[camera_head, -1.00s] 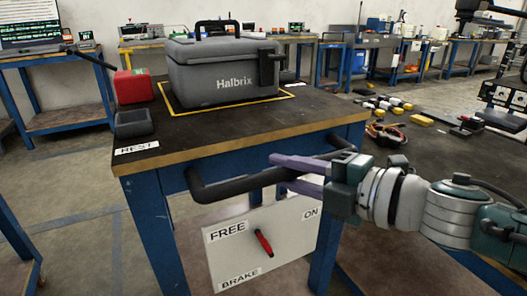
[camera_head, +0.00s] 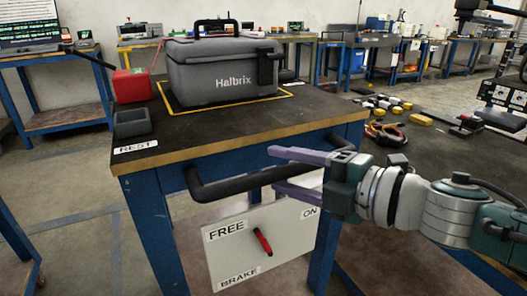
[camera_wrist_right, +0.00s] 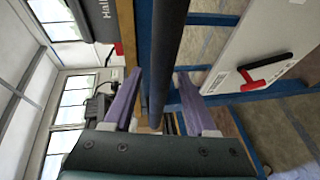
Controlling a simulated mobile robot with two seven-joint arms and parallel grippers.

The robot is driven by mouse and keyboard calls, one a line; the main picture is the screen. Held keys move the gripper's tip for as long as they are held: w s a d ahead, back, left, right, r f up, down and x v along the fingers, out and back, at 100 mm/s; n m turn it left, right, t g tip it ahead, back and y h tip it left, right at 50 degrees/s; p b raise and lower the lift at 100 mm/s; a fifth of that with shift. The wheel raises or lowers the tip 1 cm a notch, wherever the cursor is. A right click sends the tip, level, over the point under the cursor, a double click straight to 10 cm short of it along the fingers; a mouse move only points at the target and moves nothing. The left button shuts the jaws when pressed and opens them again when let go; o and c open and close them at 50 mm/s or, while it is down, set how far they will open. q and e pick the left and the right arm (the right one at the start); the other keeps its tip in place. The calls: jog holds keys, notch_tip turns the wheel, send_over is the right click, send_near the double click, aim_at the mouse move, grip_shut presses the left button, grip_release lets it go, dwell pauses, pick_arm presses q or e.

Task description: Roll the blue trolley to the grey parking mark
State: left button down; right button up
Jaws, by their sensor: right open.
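The blue trolley (camera_head: 155,225) has a dark top with a gold-coloured edge and a black push handle (camera_head: 235,188) along its front. My right gripper (camera_head: 273,168) is open at the right part of the handle. In the right wrist view the handle bar (camera_wrist_right: 168,50) runs between the two purple fingers (camera_wrist_right: 158,92), with gaps visible on both sides. A white panel (camera_head: 225,258) under the handle reads FREE, ON and BRAKE. Its red lever (camera_head: 263,242) tilts with its upper end towards FREE. I cannot make out the grey parking mark. My left gripper is not in view.
A grey Halbrix case (camera_head: 225,75) stands inside a yellow outline on the trolley top. A dark tray (camera_head: 132,123) and red container (camera_head: 132,86) are at its left. A dark bench (camera_head: 440,150) with loose parts stands close on the right. Open floor (camera_head: 75,180) shows on the left.

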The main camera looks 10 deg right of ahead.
jog(key=shift+s+d+r, duration=0.1)
jog(key=shift+s+d, duration=0.15)
jog(key=p+v, duration=0.2)
jog(key=v, duration=0.7)
